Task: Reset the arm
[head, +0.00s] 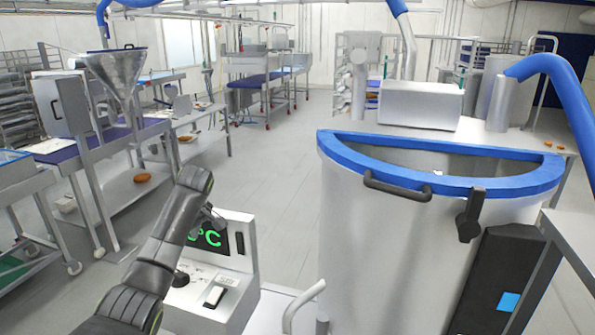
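My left arm, dark grey with black joints, comes in from the lower left and rises to a bent joint. My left gripper (209,217) seems to be the small dark part beyond that joint, in front of a control box. It is mostly hidden by the arm, so I cannot tell whether it is open or shut. My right arm and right gripper are not in view.
A control box (228,252) with a green "°C" display stands close behind my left arm. A large steel vat (375,245) with a blue rim (350,158) fills the right. A conveyor with a steel funnel (118,72) stands left. Open floor (285,180) lies between.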

